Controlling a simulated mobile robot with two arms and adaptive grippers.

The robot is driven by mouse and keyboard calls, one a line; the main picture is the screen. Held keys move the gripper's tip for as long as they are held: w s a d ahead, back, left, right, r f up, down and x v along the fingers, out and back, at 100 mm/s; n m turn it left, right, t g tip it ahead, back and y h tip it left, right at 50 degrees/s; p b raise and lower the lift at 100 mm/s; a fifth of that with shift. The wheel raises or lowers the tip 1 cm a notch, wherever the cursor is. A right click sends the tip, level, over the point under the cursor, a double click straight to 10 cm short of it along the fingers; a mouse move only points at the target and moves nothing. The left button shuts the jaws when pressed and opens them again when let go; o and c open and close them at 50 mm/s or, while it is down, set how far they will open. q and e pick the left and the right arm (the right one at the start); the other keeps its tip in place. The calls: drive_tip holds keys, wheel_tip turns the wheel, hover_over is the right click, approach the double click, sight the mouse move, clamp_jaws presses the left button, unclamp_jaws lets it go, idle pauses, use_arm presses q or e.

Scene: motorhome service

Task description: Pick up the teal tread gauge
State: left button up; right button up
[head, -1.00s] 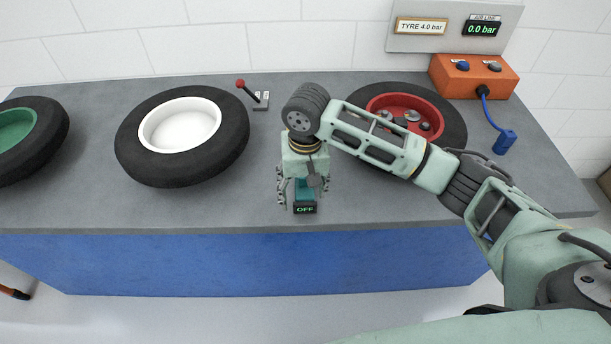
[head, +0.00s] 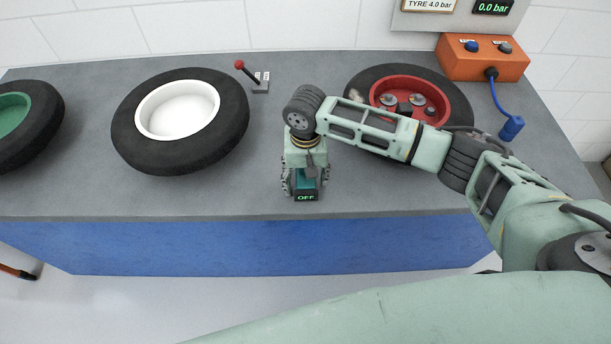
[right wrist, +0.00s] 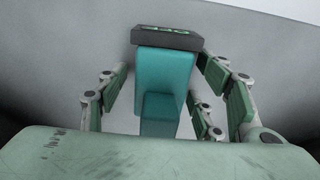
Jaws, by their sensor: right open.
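The teal tread gauge (head: 306,184) lies near the front edge of the grey bench, its dark end showing a green "OFF" display. In the right wrist view the gauge (right wrist: 165,80) stands between the fingers, its dark display end at the top. My right gripper (head: 306,188) is over the gauge in the head view, with a finger on each side of it. The right wrist view shows the open fingers (right wrist: 168,100) with gaps between them and the gauge. Its upper part is hidden by my gripper in the head view. My left gripper is not in view.
A tyre with a white rim (head: 180,110) lies left on the bench (head: 240,190), a green-rimmed one (head: 45,125) farther left. A red-rimmed tyre (head: 457,100) is behind my right arm. A red-knobbed lever (head: 260,85) and an orange box (head: 480,62) stand at the back.

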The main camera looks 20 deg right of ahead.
drive_tip(key=c, duration=1.2)
drive_tip(key=shift+o, duration=0.2)
drive_tip(key=shift+r, duration=0.1)
